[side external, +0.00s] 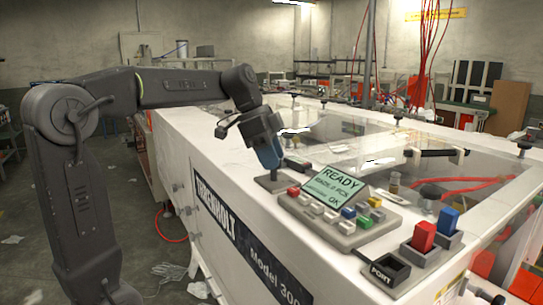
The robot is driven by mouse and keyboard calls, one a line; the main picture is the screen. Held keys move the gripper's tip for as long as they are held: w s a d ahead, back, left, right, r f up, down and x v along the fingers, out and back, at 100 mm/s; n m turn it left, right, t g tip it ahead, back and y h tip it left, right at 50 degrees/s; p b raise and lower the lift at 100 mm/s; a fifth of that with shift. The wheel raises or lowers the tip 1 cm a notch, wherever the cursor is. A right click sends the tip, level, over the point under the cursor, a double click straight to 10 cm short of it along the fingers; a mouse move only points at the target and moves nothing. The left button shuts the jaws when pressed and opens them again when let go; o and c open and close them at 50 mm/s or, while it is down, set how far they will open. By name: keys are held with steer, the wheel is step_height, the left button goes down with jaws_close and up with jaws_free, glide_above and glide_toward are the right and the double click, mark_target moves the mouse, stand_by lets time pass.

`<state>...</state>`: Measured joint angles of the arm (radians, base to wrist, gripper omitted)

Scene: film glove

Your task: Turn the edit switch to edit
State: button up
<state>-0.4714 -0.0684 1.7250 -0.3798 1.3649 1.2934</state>
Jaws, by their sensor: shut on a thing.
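My gripper (271,170) points down at a small grey switch plate (267,183) on the white machine top, left of the control panel. It is shut on the edit switch, whose knob is mostly hidden between the fingers. I cannot read the switch's label or which way it points. The grey control panel (350,228) has a tilted screen (338,188) reading READY, a second line too small to be sure of, and OK.
Several coloured buttons sit on the panel. A red block (424,236) and a blue block (448,220) stand in grey holders at the right, near an open dark box (386,271) marked POINT. Clear covers with black handles lie behind.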

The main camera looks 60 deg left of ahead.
stand_by(0.3)
steer(key=o, duration=0.9)
steer(key=v, duration=1.3)
steer(key=shift+a+r, duration=0.2)
steer(key=shift+r, duration=0.2)
steer(key=shift+w, duration=0.1)
